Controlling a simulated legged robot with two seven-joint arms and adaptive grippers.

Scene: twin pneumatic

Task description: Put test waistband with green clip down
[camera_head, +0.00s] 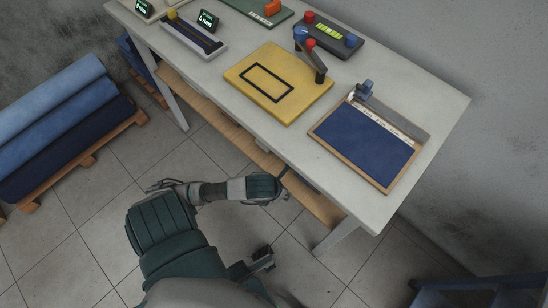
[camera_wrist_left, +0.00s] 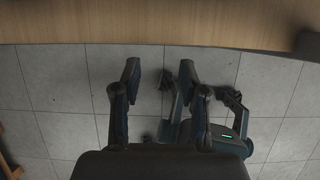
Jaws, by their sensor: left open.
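My left gripper (camera_wrist_left: 159,72) is open and empty in the left wrist view, its two dark fingers apart above the tiled floor. In the head view my left arm reaches to the table's front side, and its hand (camera_head: 284,194) is low beside the lower shelf. I cannot make out a waistband with a green clip in either view. A wooden-rimmed tray (camera_head: 349,175) on the table holds a dark blue panel (camera_head: 364,144), with a pale marked strip and a small blue-grey fitting at its back edge.
The white table (camera_head: 438,122) also bears a yellow board (camera_head: 245,76), a lever device (camera_head: 314,60), a control box (camera_head: 334,36) and a grey slotted tray (camera_head: 190,38). A wooden shelf (camera_head: 215,115) runs below. Blue fabric rolls (camera_head: 65,115) lie on a pallet at left.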

